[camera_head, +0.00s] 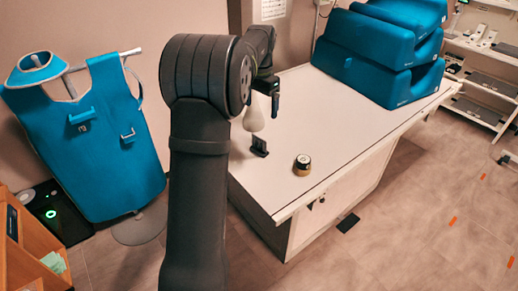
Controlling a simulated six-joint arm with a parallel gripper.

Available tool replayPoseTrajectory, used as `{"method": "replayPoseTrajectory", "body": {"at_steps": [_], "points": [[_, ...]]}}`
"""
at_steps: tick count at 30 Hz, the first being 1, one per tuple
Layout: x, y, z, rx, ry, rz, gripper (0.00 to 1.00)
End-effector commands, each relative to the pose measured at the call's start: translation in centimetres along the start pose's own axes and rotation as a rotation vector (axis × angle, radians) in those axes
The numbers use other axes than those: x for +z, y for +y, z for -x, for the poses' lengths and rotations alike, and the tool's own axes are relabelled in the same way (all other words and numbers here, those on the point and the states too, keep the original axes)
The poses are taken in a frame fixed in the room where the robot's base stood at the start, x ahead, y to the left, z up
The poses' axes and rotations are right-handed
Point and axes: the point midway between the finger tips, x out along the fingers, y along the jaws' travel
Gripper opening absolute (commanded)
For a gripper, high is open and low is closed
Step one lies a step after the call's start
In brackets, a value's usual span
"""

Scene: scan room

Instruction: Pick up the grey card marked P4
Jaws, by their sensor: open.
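I cannot make out a grey card marked P4 in this view. My gripper (274,102) is above the back left part of the white-topped table (335,120), partly behind my own arm. Its jaws are open, and I see nothing held in them. My arm hides part of the table's left side.
A pale rounded object (254,116), a small black stand (259,147) and a yellow-and-black roll (302,165) are near the table's left end. Blue cushions (375,55) fill its far right. A blue apron (108,140) hangs at left. Shelves (485,85) stand at right.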

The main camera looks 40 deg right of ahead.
Motion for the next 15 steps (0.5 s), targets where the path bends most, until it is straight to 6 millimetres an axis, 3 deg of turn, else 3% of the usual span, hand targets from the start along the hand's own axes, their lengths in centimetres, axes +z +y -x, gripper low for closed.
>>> {"method": "replayPoseTrajectory", "body": {"at_steps": [5,15], "points": [[0.4,-0.1,-2.0,0.007,-0.015,-0.005,0.89],[0.5,-0.1,-9.4,0.007,-0.014,-0.004,0.89]]}}
